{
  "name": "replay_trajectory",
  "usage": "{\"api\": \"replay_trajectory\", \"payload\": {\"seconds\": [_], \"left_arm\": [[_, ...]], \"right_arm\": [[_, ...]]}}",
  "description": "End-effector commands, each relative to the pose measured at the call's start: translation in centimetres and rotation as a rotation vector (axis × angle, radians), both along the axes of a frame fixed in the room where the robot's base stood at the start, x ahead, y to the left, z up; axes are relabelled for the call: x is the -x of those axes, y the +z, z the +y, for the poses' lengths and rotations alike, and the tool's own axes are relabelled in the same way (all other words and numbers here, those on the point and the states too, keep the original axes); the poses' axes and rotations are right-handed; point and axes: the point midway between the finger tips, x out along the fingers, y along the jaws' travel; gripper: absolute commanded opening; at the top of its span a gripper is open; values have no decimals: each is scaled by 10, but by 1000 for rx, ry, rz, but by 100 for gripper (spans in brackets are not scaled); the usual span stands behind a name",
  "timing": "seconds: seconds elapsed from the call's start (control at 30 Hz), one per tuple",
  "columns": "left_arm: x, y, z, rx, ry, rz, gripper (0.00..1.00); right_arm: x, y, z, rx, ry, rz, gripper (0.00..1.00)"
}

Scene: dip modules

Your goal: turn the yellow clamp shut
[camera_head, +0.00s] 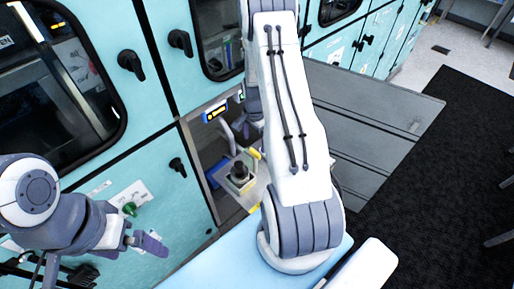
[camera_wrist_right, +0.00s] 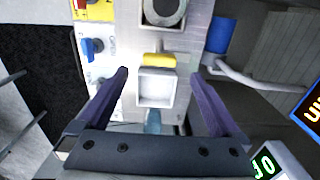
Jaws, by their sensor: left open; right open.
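The yellow clamp (camera_wrist_right: 159,60) is a short bar in the right wrist view. It lies at the upper edge of a square white frame (camera_wrist_right: 143,90). In the head view a small yellow piece (camera_head: 255,153) shows beside my right arm, and I take it to be the same clamp. My right gripper (camera_wrist_right: 160,74) is open, with its two fingers on either side of the clamp and white frame, apparently touching neither. In the head view my arm hides this gripper. My left gripper (camera_head: 143,241) is open and empty at the lower left, near the teal cabinet front.
A lit green display (camera_wrist_right: 265,165) is at the lower right. Teal cabinets (camera_head: 160,112) with black handles line the left.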

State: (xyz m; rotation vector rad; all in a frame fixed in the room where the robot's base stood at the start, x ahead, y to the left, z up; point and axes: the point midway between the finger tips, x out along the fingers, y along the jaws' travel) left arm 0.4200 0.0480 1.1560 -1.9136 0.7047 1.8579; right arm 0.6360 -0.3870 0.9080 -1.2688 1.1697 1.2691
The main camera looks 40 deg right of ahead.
Motion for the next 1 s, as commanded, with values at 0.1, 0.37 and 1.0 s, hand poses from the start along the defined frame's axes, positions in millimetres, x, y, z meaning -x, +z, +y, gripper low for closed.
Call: {"api": "replay_trajectory", "payload": {"seconds": [0.1, 0.37, 1.0], "left_arm": [[0, 8, 0, 0, 1, 0, 100], [0, 15, 0, 0, 1, 0, 100], [0, 15, 0, 0, 1, 0, 100]], "right_arm": [[1, -22, 1, -3, 0, 4, 100], [1, -54, -1, -1, -1, 1, 100], [1, -61, -2, 0, -3, 0, 14]]}}
